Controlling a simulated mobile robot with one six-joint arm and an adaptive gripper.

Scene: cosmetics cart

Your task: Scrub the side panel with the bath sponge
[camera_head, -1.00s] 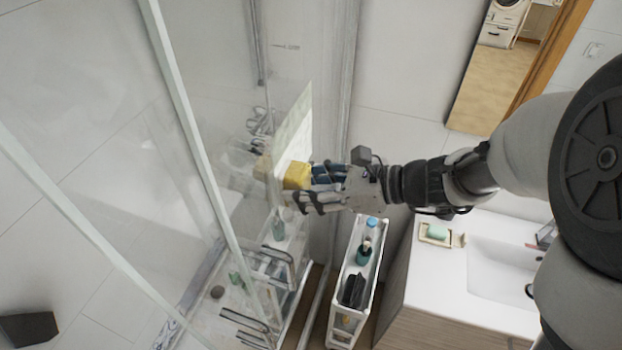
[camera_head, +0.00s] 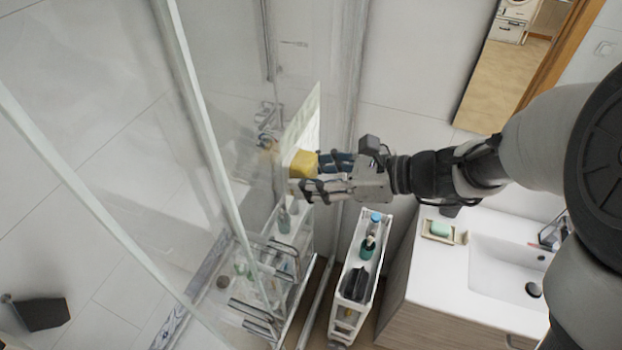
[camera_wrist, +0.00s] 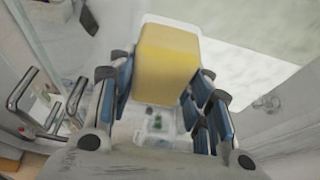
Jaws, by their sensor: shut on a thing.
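The bath sponge (camera_head: 303,163) is a yellow block held between the fingertips of my gripper (camera_head: 312,174). In the wrist view the sponge (camera_wrist: 167,58) sits between the blue-padded fingers of my gripper (camera_wrist: 160,90), which are shut on it. A pale greenish-white panel (camera_head: 309,117) stands upright on the glass just beyond the sponge; the panel also shows in the wrist view (camera_wrist: 240,70). The sponge is close to the panel's lower part; whether it touches cannot be told.
A narrow white cart (camera_head: 341,291) with bottles stands below my gripper; its reflection shows in the glass at left. A white sink counter (camera_head: 440,276) with a green soap (camera_head: 440,228) in a dish is at right. A mirror (camera_head: 512,75) hangs behind.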

